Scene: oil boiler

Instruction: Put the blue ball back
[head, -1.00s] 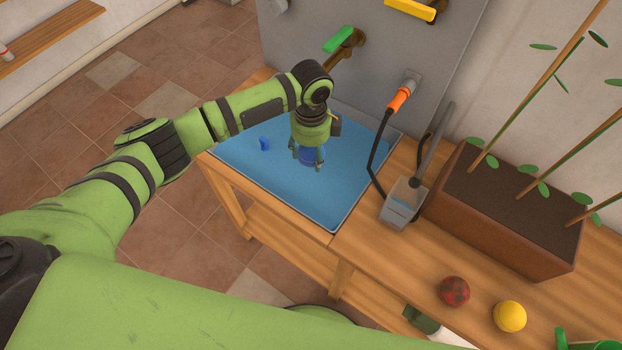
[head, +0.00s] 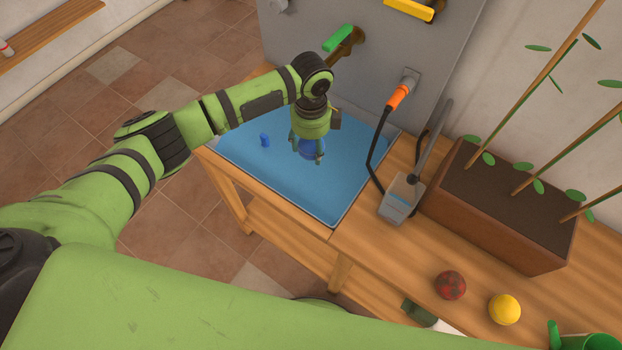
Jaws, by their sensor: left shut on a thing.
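My left gripper (head: 309,153) points down over the blue tray and is shut on the blue ball (head: 309,148). The ball shows between the fingers, partly hidden by them. The blue tray (head: 335,190) lies on the wooden table below the grey panel. Whether the ball touches the tray cannot be told. My right gripper is not in view.
A small blue piece (head: 265,140) lies on the tray, left of the gripper. A grey device (head: 400,199) with a black cable stands right of the tray. A planter (head: 500,218), a red ball (head: 450,285) and a yellow ball (head: 504,309) are further right.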

